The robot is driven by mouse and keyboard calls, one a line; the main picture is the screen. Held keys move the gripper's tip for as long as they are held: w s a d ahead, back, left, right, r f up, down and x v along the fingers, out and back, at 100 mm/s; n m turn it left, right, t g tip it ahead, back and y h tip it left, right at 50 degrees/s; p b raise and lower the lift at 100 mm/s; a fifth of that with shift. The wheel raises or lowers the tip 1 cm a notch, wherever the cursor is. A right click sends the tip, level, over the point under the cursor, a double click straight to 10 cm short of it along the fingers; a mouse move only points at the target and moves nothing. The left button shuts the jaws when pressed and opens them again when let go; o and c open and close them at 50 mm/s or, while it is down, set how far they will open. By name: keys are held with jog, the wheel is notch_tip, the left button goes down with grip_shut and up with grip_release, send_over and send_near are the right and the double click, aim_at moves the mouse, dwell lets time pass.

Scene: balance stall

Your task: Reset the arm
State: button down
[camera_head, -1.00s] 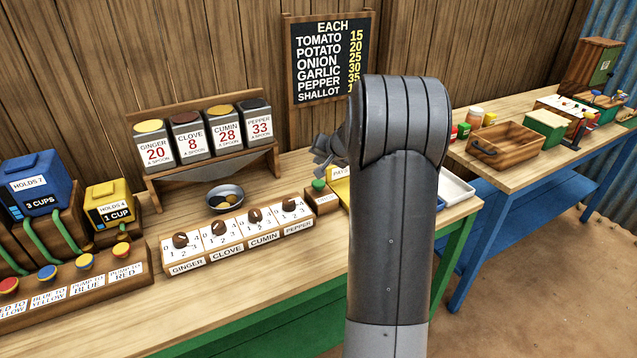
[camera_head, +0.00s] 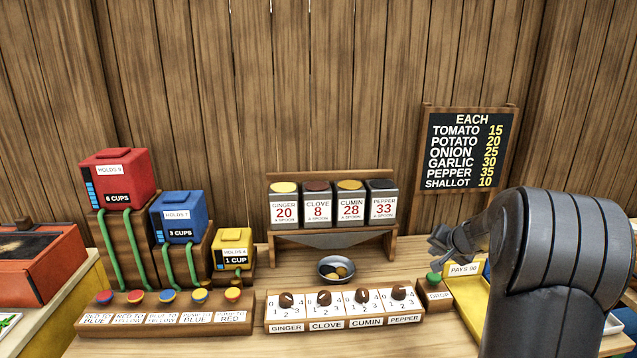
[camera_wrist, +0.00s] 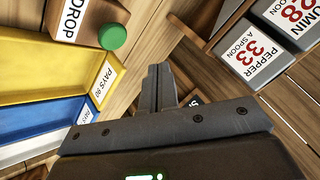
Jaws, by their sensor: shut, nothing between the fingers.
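My arm rises at the right of the head view, a thick grey link in front of the counter. My gripper (camera_head: 455,240) is partly hidden behind that link, above the counter beside the green button (camera_head: 433,278). In the wrist view its two dark fingers (camera_wrist: 160,82) lie together with nothing between them. The green button (camera_wrist: 112,36) sits there to the left of the fingers, next to a label reading DROP. The fingers appear apart from the things around them.
Spice tins (camera_head: 316,203) stand on a rack behind a metal bowl (camera_head: 336,268). Spice dials (camera_head: 343,308) are in front. Red (camera_head: 118,178), blue (camera_head: 178,217) and yellow (camera_head: 233,249) tanks stand left. A yellow tray (camera_head: 473,296) is near my arm. A price board (camera_head: 468,150) hangs behind.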

jog(key=s+a+r+n+g+y, duration=0.1)
jog(key=s+a+r+n, duration=0.1)
jog(key=s+a+r, duration=0.5)
jog(key=s+a+r+n+g, duration=0.1)
jog(key=s+a+r+n, duration=0.2)
jog(key=s+a, duration=0.75)
jog(key=s+a+n+h, duration=0.1)
jog(key=s+a, duration=0.2)
jog(key=s, duration=0.7)
jog(key=s+a+f+n+g+h, duration=0.1)
jog(key=s+a, duration=0.2)
jog(key=s, duration=0.8)
jog(key=shift+f, duration=0.3)
